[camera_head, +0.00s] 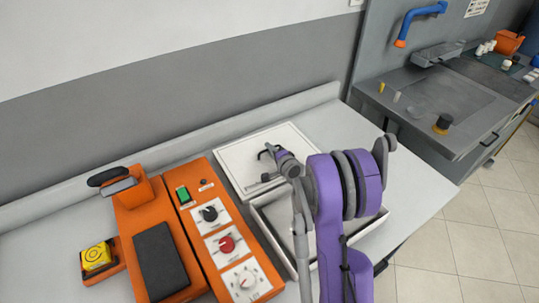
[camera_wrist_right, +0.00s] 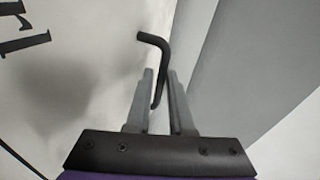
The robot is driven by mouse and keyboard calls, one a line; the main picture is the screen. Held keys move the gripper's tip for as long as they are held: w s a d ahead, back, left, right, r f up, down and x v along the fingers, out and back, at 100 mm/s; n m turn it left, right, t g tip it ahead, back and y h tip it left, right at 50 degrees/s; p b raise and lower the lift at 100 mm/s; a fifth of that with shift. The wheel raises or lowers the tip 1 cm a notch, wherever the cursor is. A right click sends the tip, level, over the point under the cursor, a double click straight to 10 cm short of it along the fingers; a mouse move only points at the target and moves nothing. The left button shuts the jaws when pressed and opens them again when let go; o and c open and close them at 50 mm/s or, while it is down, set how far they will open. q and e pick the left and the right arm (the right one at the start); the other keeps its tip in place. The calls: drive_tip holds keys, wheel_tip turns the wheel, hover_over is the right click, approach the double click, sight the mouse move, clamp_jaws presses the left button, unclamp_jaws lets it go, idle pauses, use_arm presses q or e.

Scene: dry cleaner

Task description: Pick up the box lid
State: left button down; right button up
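The box lid (camera_head: 239,148) is a flat white panel lying at the back of the counter, beside the open white box (camera_head: 262,227). My right gripper (camera_head: 265,155) is over the lid, and my purple right arm hides part of the box. In the right wrist view, a bent dark bar (camera_wrist_right: 155,42), which looks like the lid's handle, rises between the two grey fingers (camera_wrist_right: 162,85). The fingers are close around the bar, but I cannot tell whether they press on it. My left gripper is not in view.
An orange machine with dials (camera_head: 191,178) and a dark pad (camera_head: 161,262) stands left of the box. A yellow button (camera_head: 96,257) is at far left. The wall rises behind the counter (camera_head: 312,112). A grey sink unit (camera_head: 440,105) stands at the right.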

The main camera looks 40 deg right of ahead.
drive_tip(key=shift+w+d+f, duration=0.1)
drive_tip(key=shift+w+f, duration=0.1)
drive_tip(key=shift+w, duration=0.25)
drive_tip(key=shift+s, duration=0.1)
drive_tip(key=shift+c, duration=0.2)
clamp_jaws()
drive_tip(key=shift+r, duration=0.1)
